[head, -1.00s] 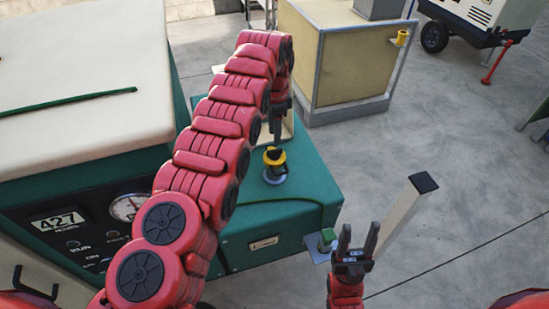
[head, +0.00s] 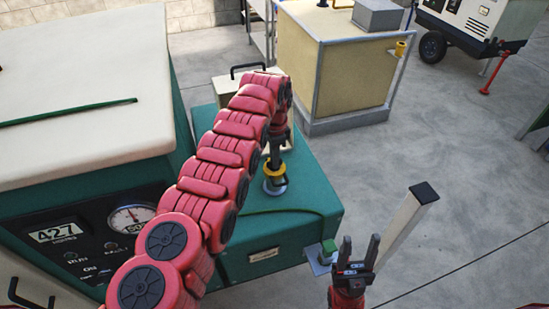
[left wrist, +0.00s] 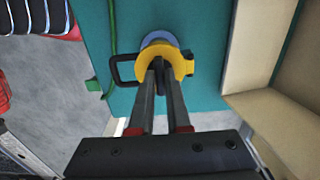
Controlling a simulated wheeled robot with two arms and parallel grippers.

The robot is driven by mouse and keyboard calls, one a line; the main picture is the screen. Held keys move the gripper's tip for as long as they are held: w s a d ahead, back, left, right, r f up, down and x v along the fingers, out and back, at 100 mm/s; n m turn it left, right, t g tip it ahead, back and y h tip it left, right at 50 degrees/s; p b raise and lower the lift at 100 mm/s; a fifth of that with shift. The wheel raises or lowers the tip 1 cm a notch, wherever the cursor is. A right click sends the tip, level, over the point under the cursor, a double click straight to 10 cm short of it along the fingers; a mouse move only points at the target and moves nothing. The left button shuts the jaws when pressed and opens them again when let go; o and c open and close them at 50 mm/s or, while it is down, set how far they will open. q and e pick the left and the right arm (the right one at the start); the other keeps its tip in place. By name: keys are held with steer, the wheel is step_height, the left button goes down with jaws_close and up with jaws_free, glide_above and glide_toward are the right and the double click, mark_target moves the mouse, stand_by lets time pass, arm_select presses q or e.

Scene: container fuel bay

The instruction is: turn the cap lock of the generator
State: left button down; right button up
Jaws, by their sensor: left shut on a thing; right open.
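The generator is a teal and cream body (head: 100,190) with a dark panel on the left of the head view. Its cap lock (head: 274,170) has a yellow collar above a blue-grey base ring on the teal top. In the left wrist view the cap lock (left wrist: 181,65) shows as a yellow collar, with a black loop to its left. My left gripper (left wrist: 161,72) points down at the cap lock, its fingers close together and shut on its dark middle part, which they partly hide. My right gripper (head: 358,250) is open and empty, right of the generator's front corner.
A green block (head: 328,247) sits on a metal bracket at the generator's corner, with a green cord (head: 285,212) running over the top. A pale post (head: 408,222) stands beside my right gripper. A beige cabinet (head: 345,75) stands behind.

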stand_by(0.4)
arm_select(q)
steer(key=shift+f+n+b, duration=0.15)
steer(key=shift+n+b, duration=0.75)
steer(key=shift+n, duration=0.1)
steer(key=n+b, duration=0.1)
steer(key=n, duration=0.1)
steer(key=shift+n+b, duration=0.3)
steer(key=shift+b, duration=0.1)
steer(key=n+b, duration=0.1)
steer(key=n, duration=0.1)
steer(key=shift+n, duration=0.4)
steer(key=shift+n+b, duration=0.45)
steer(key=shift+n, duration=0.45)
steer(key=n, duration=0.4)
steer(key=shift+r+n, duration=0.2)
steer(key=shift+n, duration=2.2)
